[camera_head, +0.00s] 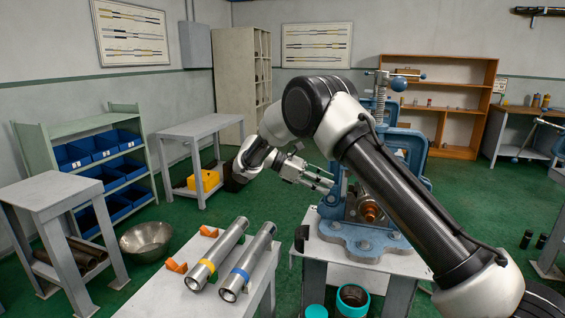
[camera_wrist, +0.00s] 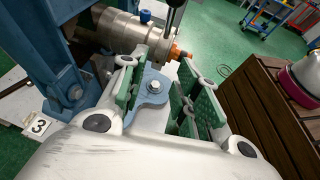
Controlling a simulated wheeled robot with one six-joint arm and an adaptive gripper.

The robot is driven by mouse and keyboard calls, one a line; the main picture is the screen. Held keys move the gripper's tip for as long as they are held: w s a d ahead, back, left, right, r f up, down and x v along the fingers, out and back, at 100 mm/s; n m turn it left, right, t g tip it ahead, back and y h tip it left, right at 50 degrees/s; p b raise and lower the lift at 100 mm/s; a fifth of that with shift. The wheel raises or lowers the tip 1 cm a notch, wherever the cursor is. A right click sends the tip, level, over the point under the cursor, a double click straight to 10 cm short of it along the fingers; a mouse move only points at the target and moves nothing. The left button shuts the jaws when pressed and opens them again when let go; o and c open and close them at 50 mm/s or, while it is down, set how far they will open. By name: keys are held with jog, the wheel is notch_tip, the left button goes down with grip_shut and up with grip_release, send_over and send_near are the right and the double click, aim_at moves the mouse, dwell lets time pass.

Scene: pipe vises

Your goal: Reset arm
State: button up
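My gripper (camera_head: 322,181) is in the middle of the head view, just left of the blue pipe vise (camera_head: 334,196). In the wrist view its two green-padded fingers (camera_wrist: 160,88) stand apart with nothing between them, so it is open and empty. The vise stands on a grey table, and a copper-coloured round end (camera_head: 370,211) shows low in it. The wrist view shows a steel cylinder (camera_wrist: 122,29) with an orange tip beside the vise's blue frame (camera_wrist: 68,75). My arm hides part of the vise in the head view.
Two steel pipes, one with a yellow band (camera_head: 208,265) and one with a blue band (camera_head: 239,274), lie on a front table with orange supports (camera_head: 177,267). A metal bowl (camera_head: 146,238) is on the floor. A shelf with blue bins (camera_head: 102,146) stands left. Green floor is clear behind.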

jog(key=s+d+f+m+y, duration=0.2)
jog(key=s+f+m+y, duration=0.15)
jog(key=s, duration=0.35)
jog(key=s+d+r+m+t+y, duration=0.2)
jog(key=s+d+r, duration=0.3)
jog(key=s, duration=0.5)
jog(key=s+d+r+m+t+y, duration=0.2)
jog(key=s+d+r+m+y, duration=0.2)
jog(key=s, duration=0.6)
jog(key=s+d+r+m+t+y, duration=0.3)
jog(key=s+d+r+m, duration=0.2)
jog(key=s, duration=0.5)
jog(key=shift+s+d+r+y, duration=0.35)
jog(key=shift+s+d+r, duration=0.1)
jog(key=shift+r, duration=0.45)
